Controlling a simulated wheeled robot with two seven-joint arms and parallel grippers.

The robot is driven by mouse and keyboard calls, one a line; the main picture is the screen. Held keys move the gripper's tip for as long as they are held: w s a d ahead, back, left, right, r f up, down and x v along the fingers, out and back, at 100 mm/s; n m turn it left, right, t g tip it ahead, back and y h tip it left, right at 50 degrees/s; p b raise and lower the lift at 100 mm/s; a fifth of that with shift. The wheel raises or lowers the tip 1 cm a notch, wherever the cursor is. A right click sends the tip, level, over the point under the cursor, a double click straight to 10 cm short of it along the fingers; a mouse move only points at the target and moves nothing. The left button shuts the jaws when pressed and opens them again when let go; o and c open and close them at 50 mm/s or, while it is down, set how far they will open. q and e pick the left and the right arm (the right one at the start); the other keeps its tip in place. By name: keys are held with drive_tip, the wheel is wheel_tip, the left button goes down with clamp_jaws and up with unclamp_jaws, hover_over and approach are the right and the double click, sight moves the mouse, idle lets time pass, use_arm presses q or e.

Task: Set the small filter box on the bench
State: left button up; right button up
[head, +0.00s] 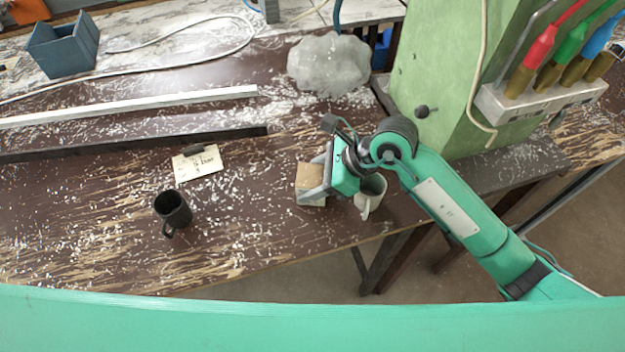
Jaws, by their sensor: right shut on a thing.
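The small filter box (309,178), a tan and grey block, is at the middle of the bench (250,225), near its front edge. My right gripper (318,182) reaches in from the right and is shut on the box. I cannot tell whether the underside of the box touches the bench top. My left gripper is not in view.
A white mug (369,198) stands close to the right of my gripper. A black mug (172,210) and a paper note (197,163) are to the left. A crumpled clear bag (328,65) and a green machine (430,65) are behind. Bare bench lies between black mug and box.

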drive_tip(key=o, duration=1)
